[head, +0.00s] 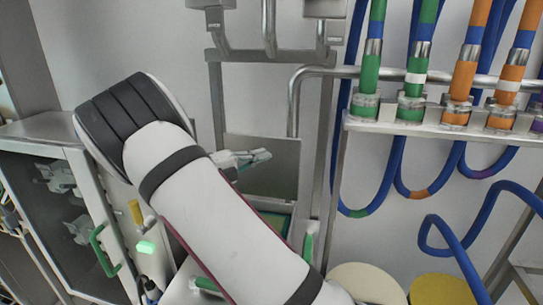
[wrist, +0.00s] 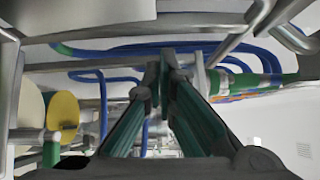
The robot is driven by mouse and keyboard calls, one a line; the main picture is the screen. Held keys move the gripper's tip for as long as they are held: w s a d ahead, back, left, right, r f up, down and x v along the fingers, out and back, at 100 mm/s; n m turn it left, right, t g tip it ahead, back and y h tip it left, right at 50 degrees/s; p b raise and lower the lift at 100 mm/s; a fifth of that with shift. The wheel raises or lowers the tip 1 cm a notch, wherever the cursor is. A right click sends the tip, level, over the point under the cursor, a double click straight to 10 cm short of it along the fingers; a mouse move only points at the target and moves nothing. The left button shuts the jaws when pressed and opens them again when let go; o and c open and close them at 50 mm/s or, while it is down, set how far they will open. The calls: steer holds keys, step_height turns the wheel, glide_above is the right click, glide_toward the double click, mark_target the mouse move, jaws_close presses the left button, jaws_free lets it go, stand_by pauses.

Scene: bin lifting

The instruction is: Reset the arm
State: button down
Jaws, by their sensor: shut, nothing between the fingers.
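My arm crosses the middle of the head view, with its large dark-capped joint at the upper left and its white link running down to the right. My gripper (head: 264,156) shows partly beyond the arm, in front of a grey metal frame; the arm hides the rest of it. In the wrist view my gripper (wrist: 165,66) has its two dark green fingers together at the tips, with nothing held between them. The fingertips stand against the blue hoses and metal bars behind.
A metal cabinet (head: 84,172) with a glass front and green handle (head: 103,251) stands at the left. A rack shelf (head: 445,124) with orange and green hose fittings and hanging blue hoses (head: 398,172) is at the right. A yellow disc (head: 441,289) and a cream disc (head: 366,281) sit low.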

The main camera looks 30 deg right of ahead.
steer(key=s+a+r+m+g+y, duration=0.1)
steer(key=s+m+y, duration=0.4)
steer(key=s+m, duration=0.3)
steer(key=s+a+r+m+g+y, duration=0.1)
steer(key=s+r+m+y, duration=0.1)
steer(key=s+m+y, duration=0.45)
steer(key=s+a+r+m+t+y, duration=0.2)
steer(key=s+a+m+t+y, duration=0.1)
steer(key=s+a+m, duration=0.4)
steer(key=s+a+r+m+t+y, duration=0.2)
steer(key=s+a+m+t+y, duration=0.2)
steer(key=s+a+m, duration=0.3)
steer(key=s+m, duration=0.4)
steer(key=m, duration=0.3)
steer(key=shift+a+r+t, duration=0.3)
steer(key=shift+a, duration=0.05)
